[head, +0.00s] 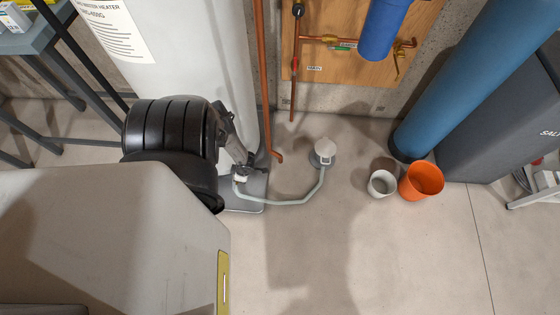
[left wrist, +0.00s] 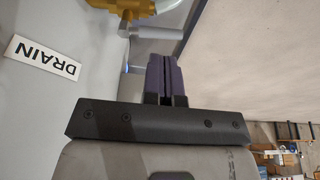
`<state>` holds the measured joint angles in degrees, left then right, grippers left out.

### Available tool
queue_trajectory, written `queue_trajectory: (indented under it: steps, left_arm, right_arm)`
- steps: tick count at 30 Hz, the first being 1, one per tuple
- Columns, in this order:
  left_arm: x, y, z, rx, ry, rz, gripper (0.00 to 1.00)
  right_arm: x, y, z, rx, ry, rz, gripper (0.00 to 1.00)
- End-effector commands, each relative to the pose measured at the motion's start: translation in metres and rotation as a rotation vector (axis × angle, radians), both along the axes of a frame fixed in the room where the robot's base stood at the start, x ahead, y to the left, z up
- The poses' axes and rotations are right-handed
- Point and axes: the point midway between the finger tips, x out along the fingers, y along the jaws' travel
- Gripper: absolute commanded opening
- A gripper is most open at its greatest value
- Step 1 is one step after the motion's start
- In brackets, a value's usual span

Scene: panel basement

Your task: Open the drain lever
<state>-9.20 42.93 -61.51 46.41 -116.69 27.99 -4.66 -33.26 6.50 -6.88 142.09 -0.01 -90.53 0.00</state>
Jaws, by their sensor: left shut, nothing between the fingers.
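A brass drain valve (left wrist: 128,8) shows at the top edge of the left wrist view, partly cut off. A pale grey bar (left wrist: 158,33) lies just below it; I cannot tell whether it is the lever or an outlet. A white label reading DRAIN (left wrist: 44,57) is on the grey tank to the left. My left gripper (left wrist: 156,60) is shut and empty, with its dark fingers pointing at the bar from just below; contact cannot be told. In the head view my left arm reaches to the base of the white water heater (head: 195,60) and hides the valve. My right gripper is not in view.
A grey hose (head: 300,200) runs from a pan (head: 253,190) beside the heater to a floor drain (head: 325,150). A copper pipe (head: 260,70) hangs close by. A white cup (head: 382,184) and an orange bucket (head: 422,181) stand right; the front floor is clear.

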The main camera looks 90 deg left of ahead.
Motion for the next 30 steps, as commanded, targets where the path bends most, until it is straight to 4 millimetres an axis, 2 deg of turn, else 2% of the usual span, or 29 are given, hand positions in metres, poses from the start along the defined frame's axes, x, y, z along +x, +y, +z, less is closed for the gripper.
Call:
queue_trajectory:
  steps: [1, 6, 8, 10, 12, 14, 17, 21, 23, 25, 30]
  left_arm:
    - [0.002, 0.000, 0.014, 0.000, -0.001, 0.001, 0.00]
    - [-0.001, 0.000, 0.023, 0.000, 0.006, 0.003, 0.00]
    - [-0.014, 0.002, 0.019, 0.002, 0.024, 0.003, 0.00]
    - [-0.036, 0.013, 0.013, 0.017, 0.051, 0.008, 0.00]
    - [-0.046, 0.024, 0.006, 0.027, 0.047, 0.042, 0.00]
    - [-0.038, 0.025, 0.004, 0.016, 0.016, 0.064, 0.00]
    - [-0.012, 0.022, 0.006, -0.011, -0.033, 0.074, 0.00]
    - [0.044, 0.009, 0.026, -0.037, -0.087, 0.081, 0.00]
    - [0.059, -0.001, 0.032, -0.043, -0.087, 0.081, 0.00]
    - [0.058, -0.008, 0.035, -0.035, -0.049, 0.080, 0.00]
    - [0.046, -0.004, 0.028, 0.000, 0.002, 0.125, 0.00]
  right_arm:
    - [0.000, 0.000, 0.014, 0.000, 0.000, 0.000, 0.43]
    - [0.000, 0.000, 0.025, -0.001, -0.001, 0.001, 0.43]
    - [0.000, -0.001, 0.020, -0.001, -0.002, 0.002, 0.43]
    - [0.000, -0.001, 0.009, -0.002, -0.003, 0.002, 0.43]
    - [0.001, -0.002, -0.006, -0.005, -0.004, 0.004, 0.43]
    - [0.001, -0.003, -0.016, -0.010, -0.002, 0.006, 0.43]
    - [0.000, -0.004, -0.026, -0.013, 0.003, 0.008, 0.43]
    - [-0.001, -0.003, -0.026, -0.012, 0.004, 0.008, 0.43]
    - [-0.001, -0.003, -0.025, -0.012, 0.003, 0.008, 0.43]
    - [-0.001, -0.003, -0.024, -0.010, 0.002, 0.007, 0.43]
    - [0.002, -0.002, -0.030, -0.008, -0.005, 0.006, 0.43]
